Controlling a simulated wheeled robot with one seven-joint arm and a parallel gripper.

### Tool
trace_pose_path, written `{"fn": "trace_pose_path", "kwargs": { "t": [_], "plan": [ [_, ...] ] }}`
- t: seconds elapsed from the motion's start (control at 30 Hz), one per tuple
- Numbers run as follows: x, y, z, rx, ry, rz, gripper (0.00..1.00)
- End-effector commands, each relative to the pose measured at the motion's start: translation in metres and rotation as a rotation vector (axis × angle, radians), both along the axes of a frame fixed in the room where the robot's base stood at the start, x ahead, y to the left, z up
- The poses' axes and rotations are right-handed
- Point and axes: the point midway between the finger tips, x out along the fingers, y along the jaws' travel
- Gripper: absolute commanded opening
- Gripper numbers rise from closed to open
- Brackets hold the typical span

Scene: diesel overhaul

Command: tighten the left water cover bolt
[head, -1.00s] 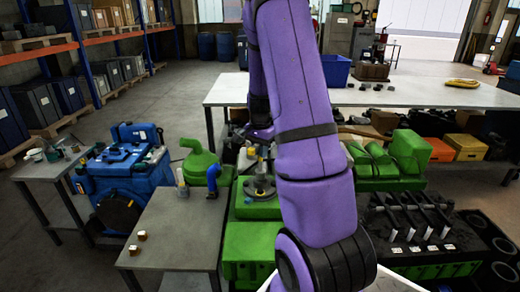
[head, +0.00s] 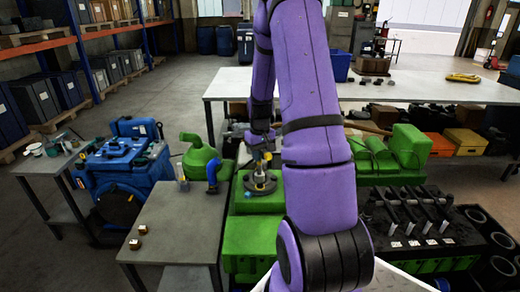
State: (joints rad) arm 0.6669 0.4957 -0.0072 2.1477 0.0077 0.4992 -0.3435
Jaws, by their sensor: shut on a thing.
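The water cover (head: 260,184) is a dark round flange on top of a green engine block (head: 250,238), in the middle of the head view. My gripper (head: 262,151) is over this cover, at the end of my purple arm. It is small and dark in the picture. It is shut on a small upright piece with a yellowish part (head: 267,157), seemingly the left water cover bolt. The bolt's lower end and its seat are too small to make out. My arm hides the area to the right of the cover.
A grey side table (head: 175,225) left of the block carries a blue-handled item (head: 213,172), yellow-topped bottles (head: 182,181) and small brown nuts (head: 139,236). A blue engine (head: 125,165) stands farther left. A long white bench (head: 420,92) lies behind, and a black tool rack (head: 410,245) at right.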

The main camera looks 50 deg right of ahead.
Motion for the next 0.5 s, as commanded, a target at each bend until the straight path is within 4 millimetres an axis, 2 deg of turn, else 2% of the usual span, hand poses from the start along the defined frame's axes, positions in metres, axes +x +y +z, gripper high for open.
{"fn": "trace_pose_path", "kwargs": {
  "t": [0.17, 0.5],
  "plan": [
    [-0.0002, -0.0002, -0.0083, 0.0, 0.0, -0.002, 0.0],
    [-0.0007, -0.0001, -0.0086, -0.001, -0.001, -0.004, 0.0]
  ]
}}
